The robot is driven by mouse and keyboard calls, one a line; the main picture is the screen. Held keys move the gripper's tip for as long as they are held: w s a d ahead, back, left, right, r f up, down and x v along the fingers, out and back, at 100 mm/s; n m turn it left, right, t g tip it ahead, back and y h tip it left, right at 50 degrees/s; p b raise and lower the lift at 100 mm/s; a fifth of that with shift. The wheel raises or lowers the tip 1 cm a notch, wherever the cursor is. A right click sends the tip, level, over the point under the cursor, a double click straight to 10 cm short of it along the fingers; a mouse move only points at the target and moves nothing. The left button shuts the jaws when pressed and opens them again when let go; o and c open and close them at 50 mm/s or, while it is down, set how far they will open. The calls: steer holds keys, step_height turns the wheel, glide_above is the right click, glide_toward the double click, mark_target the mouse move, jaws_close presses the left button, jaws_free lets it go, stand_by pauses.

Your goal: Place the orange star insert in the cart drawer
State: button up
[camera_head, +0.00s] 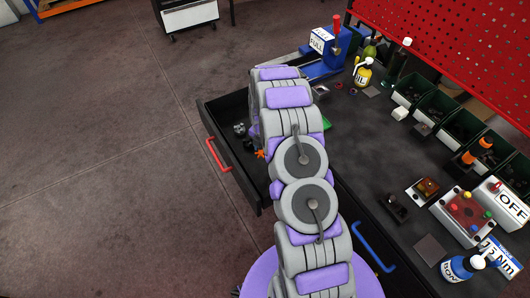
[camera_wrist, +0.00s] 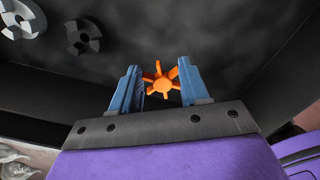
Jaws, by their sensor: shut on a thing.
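The orange star insert (camera_wrist: 161,83) is a small orange piece with several arms. In the wrist view it sits between the blue fingertips of my gripper (camera_wrist: 158,68), which is shut on it. In the head view a bit of the orange star (camera_head: 260,153) shows just left of my arm, over the open drawer. The cart drawer (camera_head: 207,124) is dark, pulled out to the left, with a red handle. In the wrist view its dark floor (camera_wrist: 215,40) lies beyond the star; I cannot tell whether the star touches it. My arm hides much of the drawer and my gripper.
Grey and dark round pieces (camera_wrist: 83,36) lie in the drawer, at the upper left of the wrist view. The drawer floor right of the star looks clear. On the cart top stand a blue vise (camera_head: 325,65), green bins (camera_head: 437,107) and bottles.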

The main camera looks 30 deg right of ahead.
mark_target(263, 160)
steer(key=shift+w+f+b, duration=0.1)
steer(key=shift+f+b, duration=0.35)
steer(key=shift+f, duration=2.7)
steer(key=shift+f, duration=0.1)
steer(key=o, duration=1.1)
steer(key=shift+m, duration=0.3)
steer(key=r, duration=0.4)
steer(key=r+p, duration=0.1)
steer(key=r, duration=0.4)
steer(key=r+p, duration=0.1)
steer(key=r, duration=0.4)
steer(key=shift+a, duration=0.4)
steer(key=s+a+r+m, duration=0.4)
steer(key=r, duration=0.4)
steer(key=s+a+r+m, duration=0.3)
steer(key=s+a+r, duration=0.15)
steer(key=r, duration=0.35)
steer(key=s+a+r+m+g, duration=0.1)
steer(key=s+a+r+m, duration=0.3)
steer(key=s, duration=0.4)
steer(key=s+a+r+m, duration=0.2)
steer(key=s+r+m, duration=0.3)
steer(key=s+r, duration=0.25)
steer(key=s+a+r+m, duration=0.1)
steer(key=s+m, duration=0.6)
steer(key=s, duration=0.9)
steer(key=shift+s+a+r+m+g, duration=0.3)
steer(key=shift+s+a+r+g, duration=0.1)
steer(key=shift+a, duration=0.2)
